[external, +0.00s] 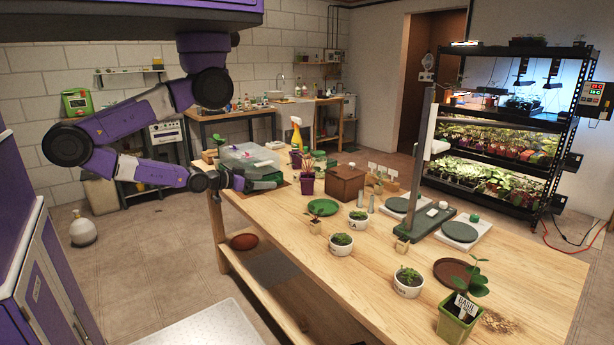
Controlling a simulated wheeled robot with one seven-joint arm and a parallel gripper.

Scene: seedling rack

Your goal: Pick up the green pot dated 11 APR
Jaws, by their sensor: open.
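A light green square pot (458,320) stands upright at the table's near right corner. It holds a leafy seedling and a white tag that reads "BASIL"; a smaller line below is too small to read. I cannot read an 11 APR date on any pot. Another green plant (216,144) shows at the table's far left end, its pot mostly hidden. My gripper (278,181) is over the table's far left part, beside a clear-lidded tray (247,156) and far from the basil pot. It looks empty and is open, its fingers partly hard to make out.
The wooden table (385,300) also bears white pots (342,244), a green saucer (323,207), a brown saucer (453,272), a wooden box (346,183), a purple pot (306,184), a spray bottle (296,134) and a scale-like stand (445,222). A seedling rack (500,128) stands behind.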

